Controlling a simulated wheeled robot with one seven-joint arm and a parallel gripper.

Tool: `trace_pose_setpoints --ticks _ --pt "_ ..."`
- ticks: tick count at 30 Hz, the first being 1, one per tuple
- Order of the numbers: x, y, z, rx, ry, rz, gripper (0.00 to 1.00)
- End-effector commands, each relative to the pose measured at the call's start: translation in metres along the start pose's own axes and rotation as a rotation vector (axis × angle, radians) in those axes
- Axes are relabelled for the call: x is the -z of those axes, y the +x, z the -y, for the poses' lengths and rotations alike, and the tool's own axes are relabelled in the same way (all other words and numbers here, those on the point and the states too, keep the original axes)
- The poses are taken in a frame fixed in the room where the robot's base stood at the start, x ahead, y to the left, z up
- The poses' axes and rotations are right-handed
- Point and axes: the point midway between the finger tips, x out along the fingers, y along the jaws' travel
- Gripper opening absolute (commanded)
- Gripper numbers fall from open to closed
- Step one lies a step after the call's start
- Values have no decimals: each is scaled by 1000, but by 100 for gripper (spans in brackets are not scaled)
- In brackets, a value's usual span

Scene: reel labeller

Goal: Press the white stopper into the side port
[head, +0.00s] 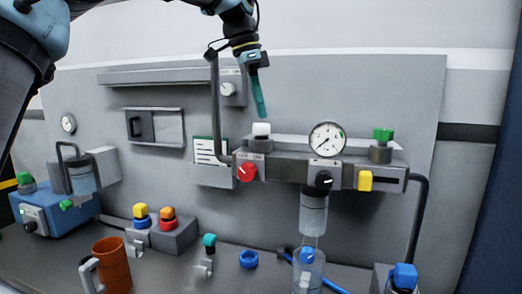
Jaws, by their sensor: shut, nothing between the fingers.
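The white stopper (261,129) sits upright on a short grey collar at the left part of the grey manifold (285,168) on the wall panel. I take this collar to be the side port; how deep the stopper sits in it I cannot tell. My gripper (261,114) points down just above the white stopper, with its teal fingers shut and empty. A small gap seems to show between the fingertips and the stopper's top.
A pressure gauge (327,139) and a green-capped port (383,134) stand to the right on the manifold. A red knob (247,171) is below left of the stopper. A grey pipe (215,100) rises close left of my gripper. An orange mug (114,266) stands on the bench.

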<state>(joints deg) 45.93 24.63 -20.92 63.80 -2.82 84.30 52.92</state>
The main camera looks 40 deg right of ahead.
Motion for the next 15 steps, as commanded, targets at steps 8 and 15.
trace_pose_setpoints --ticks 8,15 --pt "-1 4 0 0 0 0 0" --pt "-2 8 0 0 0 0 0"
